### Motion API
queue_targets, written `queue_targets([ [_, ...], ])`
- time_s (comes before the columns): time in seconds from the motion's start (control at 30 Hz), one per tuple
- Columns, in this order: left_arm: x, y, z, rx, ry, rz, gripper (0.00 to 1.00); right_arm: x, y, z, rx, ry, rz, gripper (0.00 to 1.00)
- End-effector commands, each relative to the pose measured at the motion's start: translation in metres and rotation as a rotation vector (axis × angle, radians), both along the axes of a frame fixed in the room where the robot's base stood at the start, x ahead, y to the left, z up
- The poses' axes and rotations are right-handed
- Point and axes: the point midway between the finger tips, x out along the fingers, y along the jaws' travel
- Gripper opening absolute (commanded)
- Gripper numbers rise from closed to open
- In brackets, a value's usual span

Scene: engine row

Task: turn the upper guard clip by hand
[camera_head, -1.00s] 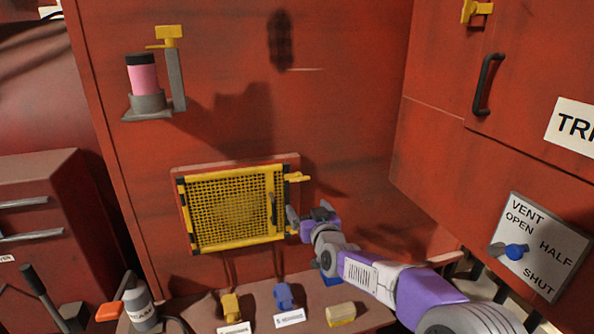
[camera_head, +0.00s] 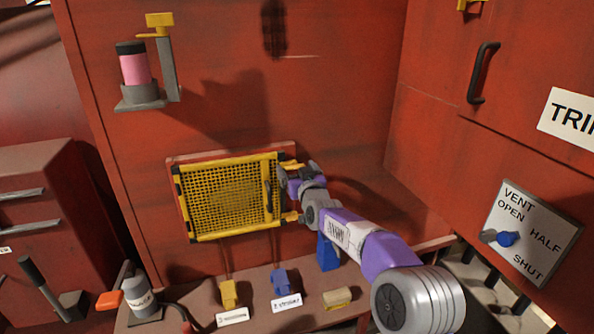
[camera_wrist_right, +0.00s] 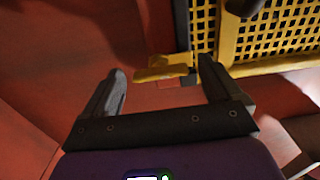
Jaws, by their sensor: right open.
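The yellow mesh guard (camera_head: 228,198) sits in its frame on the red wall in the head view. The upper guard clip (camera_head: 291,166) is a small yellow tab at the guard's upper right corner, partly hidden by my right gripper (camera_head: 296,174). In the right wrist view the clip (camera_wrist_right: 163,73) sticks out sideways from the guard's corner. It appears between the two fingertips of my open right gripper (camera_wrist_right: 163,70), which is not shut on it. Whether a finger touches it, I cannot tell. The lower guard clip (camera_head: 291,217) shows below the gripper. My left gripper is not in view.
A pink canister (camera_head: 134,69) hangs upper left. A vent panel (camera_head: 533,235) is at right. The wall right of the guard is bare.

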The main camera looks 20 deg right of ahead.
Motion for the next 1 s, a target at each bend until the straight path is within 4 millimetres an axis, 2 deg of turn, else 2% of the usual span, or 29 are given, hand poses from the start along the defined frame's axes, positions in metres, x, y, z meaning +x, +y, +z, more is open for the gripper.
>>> queue_targets([
  [0.17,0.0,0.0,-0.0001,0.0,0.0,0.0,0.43,-0.0001,0.0001,-0.0002,0.0,0.0,0.0,0.9],
  [0.5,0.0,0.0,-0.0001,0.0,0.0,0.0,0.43,-0.0003,0.0001,-0.0002,0.0,0.0,0.0,0.38],
  [0.53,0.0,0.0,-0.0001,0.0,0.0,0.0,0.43,-0.0003,0.0001,-0.0002,0.0,0.0,0.0,0.35],
  [0.77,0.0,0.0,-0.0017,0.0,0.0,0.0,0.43,-0.0003,0.0002,-0.0004,-0.022,-0.001,0.0,0.35],
  [1.0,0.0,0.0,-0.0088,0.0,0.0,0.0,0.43,-0.0003,0.0006,-0.0013,-0.134,-0.005,0.001,0.35],
])
